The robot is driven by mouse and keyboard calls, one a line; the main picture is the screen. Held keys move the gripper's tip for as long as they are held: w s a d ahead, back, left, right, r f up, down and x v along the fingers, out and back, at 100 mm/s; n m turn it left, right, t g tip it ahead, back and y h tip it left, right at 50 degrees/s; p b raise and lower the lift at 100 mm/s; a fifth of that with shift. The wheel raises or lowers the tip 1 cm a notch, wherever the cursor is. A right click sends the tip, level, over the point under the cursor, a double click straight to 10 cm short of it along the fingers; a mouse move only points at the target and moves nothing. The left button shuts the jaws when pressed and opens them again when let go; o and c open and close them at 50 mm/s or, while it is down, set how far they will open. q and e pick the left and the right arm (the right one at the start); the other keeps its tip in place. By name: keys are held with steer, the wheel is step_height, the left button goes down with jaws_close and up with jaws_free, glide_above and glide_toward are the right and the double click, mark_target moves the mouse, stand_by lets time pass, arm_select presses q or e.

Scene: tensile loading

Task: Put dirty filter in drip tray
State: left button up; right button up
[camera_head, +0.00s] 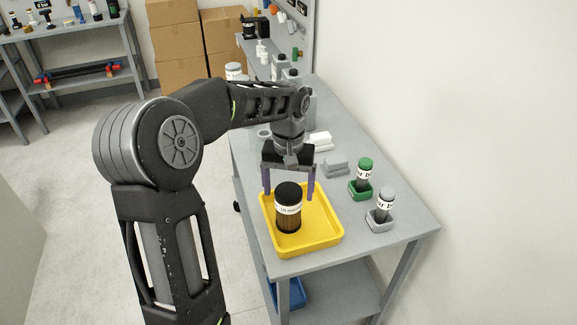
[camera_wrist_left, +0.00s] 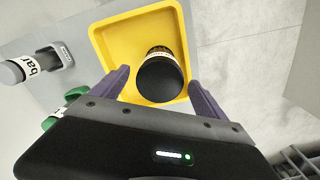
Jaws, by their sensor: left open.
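The dirty filter (camera_head: 288,208) is a dark cylinder with a white label band. It stands upright inside the yellow drip tray (camera_head: 325,238) on the grey bench. My left gripper (camera_head: 289,194) is above the tray, open, with its two purple fingers apart and the filter's black top between or just beyond them. In the left wrist view the filter (camera_wrist_left: 161,78) shows in the tray (camera_wrist_left: 112,45), with the left gripper's fingers (camera_wrist_left: 162,88) on either side and a gap to each. My right gripper is not in view.
A green-capped filter (camera_head: 365,170) and a grey-capped filter (camera_head: 386,202) stand in small holders right of the tray. Grey blocks (camera_head: 335,167) and bottles (camera_head: 291,85) are farther back on the bench. A wall borders the bench's right side. A blue bin (camera_head: 297,292) sits on the lower shelf.

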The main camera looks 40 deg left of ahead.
arm_select(q)
step_height(320, 180, up, 9)
steer(key=shift+r, duration=0.15)
stand_by(0.7)
